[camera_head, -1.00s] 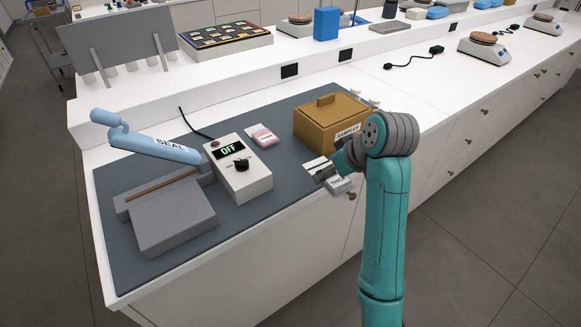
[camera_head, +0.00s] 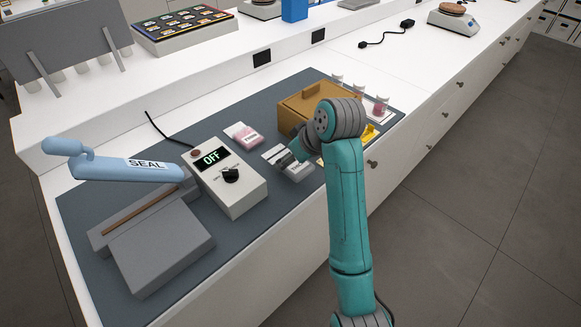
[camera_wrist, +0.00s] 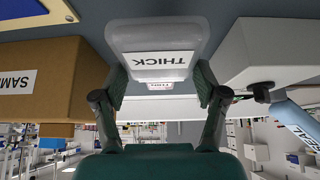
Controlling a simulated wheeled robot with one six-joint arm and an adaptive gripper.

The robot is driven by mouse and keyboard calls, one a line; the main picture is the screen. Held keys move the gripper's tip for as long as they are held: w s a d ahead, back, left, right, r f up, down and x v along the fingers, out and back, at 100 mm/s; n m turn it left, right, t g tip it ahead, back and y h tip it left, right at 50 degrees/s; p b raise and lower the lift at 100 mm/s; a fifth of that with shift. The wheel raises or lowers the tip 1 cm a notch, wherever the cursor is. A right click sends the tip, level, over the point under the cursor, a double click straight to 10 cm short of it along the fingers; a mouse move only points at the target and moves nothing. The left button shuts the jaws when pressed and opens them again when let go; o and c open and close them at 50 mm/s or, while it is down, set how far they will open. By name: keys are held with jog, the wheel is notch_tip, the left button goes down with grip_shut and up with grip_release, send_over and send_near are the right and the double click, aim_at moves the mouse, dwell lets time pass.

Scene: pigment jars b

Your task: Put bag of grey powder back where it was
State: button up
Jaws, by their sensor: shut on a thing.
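The bag of grey powder (camera_wrist: 160,42), with a white label reading THICK, is between the two fingers of my gripper (camera_wrist: 158,95) in the wrist view. My gripper is shut on it. In the head view my gripper (camera_head: 284,160) holds the bag (camera_head: 297,171) at the mat's front side, between the sealer's control box and the wooden samples box. Whether the bag touches the mat cannot be told. A pink bag (camera_head: 243,135) lies on the dark mat (camera_head: 225,115) behind and left of my gripper.
The brown samples box (camera_head: 305,103) stands close right of my gripper. The control box (camera_head: 228,180) reading OFF and the heat sealer (camera_head: 150,235) with its blue raised arm (camera_head: 130,168) are at left. Small jars (camera_head: 380,104) and a yellow item (camera_head: 369,132) are by the samples box.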

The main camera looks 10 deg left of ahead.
aim_at(292, 168)
jog(key=shift+f, duration=1.95)
jog(key=o, duration=1.3)
jog(key=shift+f, duration=0.1)
jog(key=shift+c, duration=0.2)
jog(key=shift+d, duration=0.1)
